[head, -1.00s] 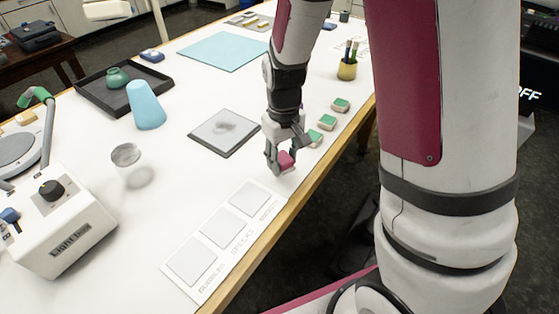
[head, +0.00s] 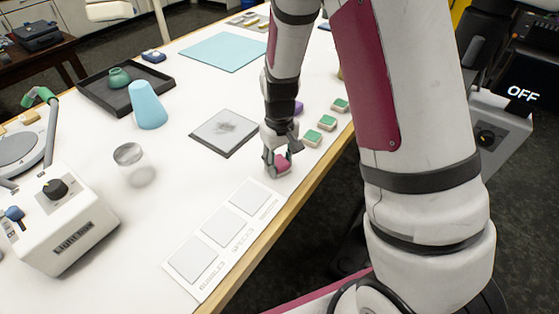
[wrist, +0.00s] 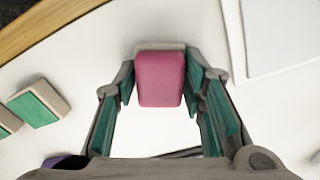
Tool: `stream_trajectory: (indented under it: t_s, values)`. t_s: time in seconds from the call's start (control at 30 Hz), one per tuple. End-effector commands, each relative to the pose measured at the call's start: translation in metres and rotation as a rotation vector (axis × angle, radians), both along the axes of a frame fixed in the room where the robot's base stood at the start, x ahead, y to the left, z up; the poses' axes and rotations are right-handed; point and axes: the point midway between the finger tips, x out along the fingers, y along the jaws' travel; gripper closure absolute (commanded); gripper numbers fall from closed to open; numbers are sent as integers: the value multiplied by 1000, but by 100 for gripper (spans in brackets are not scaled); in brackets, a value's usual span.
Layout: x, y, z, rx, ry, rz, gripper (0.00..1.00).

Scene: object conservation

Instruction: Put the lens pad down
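The lens pad, which I take to be the pink block (head: 282,163) with a pale base, is between the fingertips of my gripper (head: 277,168). In the wrist view the pink pad (wrist: 160,78) sits between the two green-lined fingers (wrist: 160,85), which appear to press on its left and right sides. My gripper points down over the white table, just beyond the upper right end of a white card with three square panels (head: 222,240). I cannot tell whether the pad's underside touches the table.
Several green-topped pads (head: 327,122) lie along the table's right edge. A grey framed plate (head: 225,132) is left of my gripper.

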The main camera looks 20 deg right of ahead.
Motion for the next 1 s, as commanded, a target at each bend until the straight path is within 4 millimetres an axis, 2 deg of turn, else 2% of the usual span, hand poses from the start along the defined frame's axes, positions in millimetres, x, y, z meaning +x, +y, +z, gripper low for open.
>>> stream_trajectory:
  t_s: [0.03,0.07,0.1,0.37,0.53,0.67,1.0]
  values:
    - [0,0,0,0,0,0,52]
    - [0,0,0,0,0,0,45]
    - [0,0,0,0,0,0,43]
    - [0,0,0,0,0,0,43]
    - [1,0,11,0,-2,0,43]
    - [1,0,31,0,-5,0,43]
    - [1,0,98,1,-5,0,43]
